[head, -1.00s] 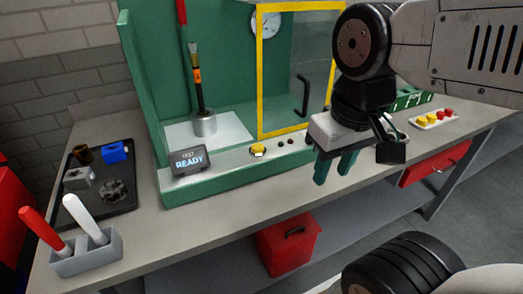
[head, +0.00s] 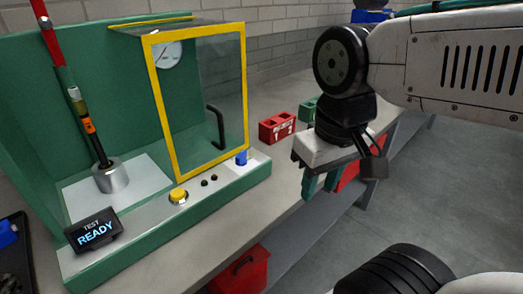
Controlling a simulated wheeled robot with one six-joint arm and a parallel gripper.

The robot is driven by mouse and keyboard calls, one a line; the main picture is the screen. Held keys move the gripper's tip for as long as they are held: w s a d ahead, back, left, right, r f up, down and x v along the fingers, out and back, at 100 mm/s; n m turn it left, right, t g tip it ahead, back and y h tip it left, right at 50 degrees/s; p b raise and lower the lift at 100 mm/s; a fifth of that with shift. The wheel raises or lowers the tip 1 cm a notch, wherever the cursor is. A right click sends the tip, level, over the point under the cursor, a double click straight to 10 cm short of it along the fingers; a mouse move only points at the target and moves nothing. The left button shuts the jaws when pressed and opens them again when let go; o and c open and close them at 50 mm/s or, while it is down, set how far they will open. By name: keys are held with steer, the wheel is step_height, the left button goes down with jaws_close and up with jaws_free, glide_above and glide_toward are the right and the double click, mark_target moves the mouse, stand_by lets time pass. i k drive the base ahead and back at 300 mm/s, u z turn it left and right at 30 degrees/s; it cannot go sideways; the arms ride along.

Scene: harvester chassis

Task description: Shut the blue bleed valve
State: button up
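The blue bleed valve (head: 241,158) is a small blue knob in the head view, at the right end of the green test stand's base (head: 215,190).
The clear door (head: 155,92) with a yellow frame and black handle (head: 216,125) stands behind the valve. A yellow button (head: 179,196) and a display (head: 94,230) reading TEST READY are to the left.

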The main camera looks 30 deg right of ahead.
mark_target(241, 160)
steer(key=k, duration=0.5)
steer(key=z, duration=1.8)
steer(key=i, duration=0.75)
steer(key=u, duration=1.8)
